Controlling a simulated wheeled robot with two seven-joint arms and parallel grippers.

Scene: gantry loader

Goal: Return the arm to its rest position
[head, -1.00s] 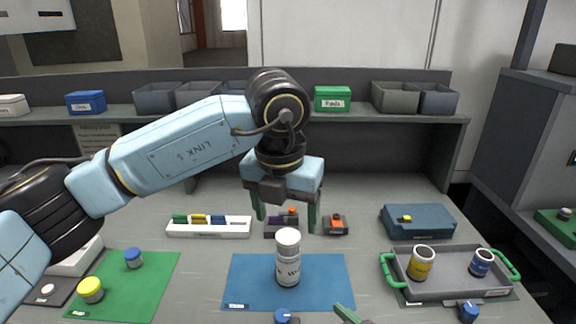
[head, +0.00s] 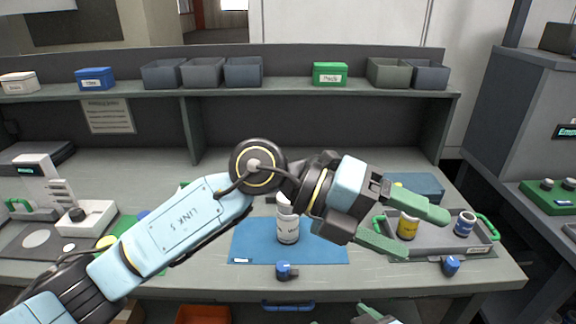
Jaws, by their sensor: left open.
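My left arm comes in from the lower left and bends at mid-picture. My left gripper (head: 426,236) is open and empty, its two green fingers pointing right, in front of part of the grey tray (head: 478,248). A white bottle (head: 288,231) stands upright on the blue mat (head: 325,253), left of the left gripper and apart from it; my arm hides part of its top. A tip of my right gripper (head: 372,313) shows at the bottom edge; most of it is out of view.
The tray with green handles holds a yellow jar (head: 407,229) and a blue jar (head: 465,224). A blue knob (head: 284,270) sits before the mat. A blue-grey case (head: 420,186) lies behind the tray. Bins line the shelf (head: 300,92). My arm covers much of the green mat (head: 125,226).

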